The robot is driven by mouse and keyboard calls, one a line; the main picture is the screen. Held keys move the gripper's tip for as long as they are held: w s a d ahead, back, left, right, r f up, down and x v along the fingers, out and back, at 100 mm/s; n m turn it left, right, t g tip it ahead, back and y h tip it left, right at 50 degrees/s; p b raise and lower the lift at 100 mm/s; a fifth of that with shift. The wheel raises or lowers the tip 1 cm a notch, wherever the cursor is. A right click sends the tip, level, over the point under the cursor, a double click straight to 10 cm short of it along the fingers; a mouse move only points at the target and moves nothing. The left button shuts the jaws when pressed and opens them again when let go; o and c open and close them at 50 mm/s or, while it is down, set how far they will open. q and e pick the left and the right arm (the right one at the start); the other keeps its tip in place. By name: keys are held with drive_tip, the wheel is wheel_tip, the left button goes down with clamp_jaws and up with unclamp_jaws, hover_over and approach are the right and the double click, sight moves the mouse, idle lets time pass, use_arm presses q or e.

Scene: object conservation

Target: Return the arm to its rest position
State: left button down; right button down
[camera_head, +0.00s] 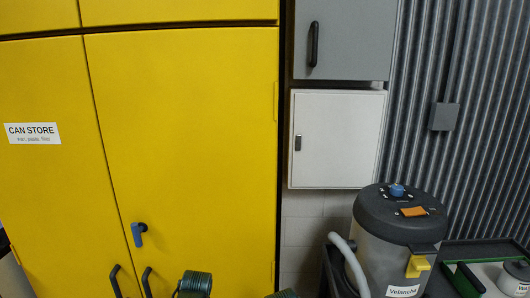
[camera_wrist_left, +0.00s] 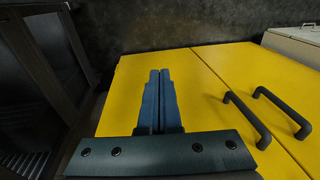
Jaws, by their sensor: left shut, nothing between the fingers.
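My left gripper (camera_wrist_left: 160,98) shows in the left wrist view, its two blue fingers closed together with nothing between them. It points toward the yellow cabinet (camera_wrist_left: 205,65), to the left of the two dark door handles (camera_wrist_left: 248,120). I cannot tell the exact gap between the fingertips and the cabinet. In the head view the yellow cabinet (camera_head: 190,130) fills the left half, with both doors closed, a "CAN STORE" label (camera_head: 33,133) and a blue latch (camera_head: 138,233). I do not make out either gripper in the head view.
A grey vacuum-like canister (camera_head: 398,225) labelled "Velancha" stands at the lower right, with a pale hose. A white wall box (camera_head: 337,140) and a grey cabinet (camera_head: 345,40) hang beside the yellow cabinet. Dark framed furniture (camera_wrist_left: 45,65) lies left of my gripper in the wrist view.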

use_arm(q)
drive_tip(key=s+d+r+m+p, duration=0.1)
drive_tip(key=s+d, duration=0.2)
drive_tip(key=d, duration=0.3)
drive_tip(key=s+d+r+m+g+p, duration=0.1)
drive_tip(key=s+d+m+p, duration=0.1)
drive_tip(key=s+d, duration=0.2)
drive_tip(key=d, duration=0.2)
drive_tip(key=shift+s+d+r+m, duration=0.25)
drive_tip(key=shift+d+r+m, duration=0.05)
drive_tip(key=shift+r, duration=0.1)
idle(0.4)
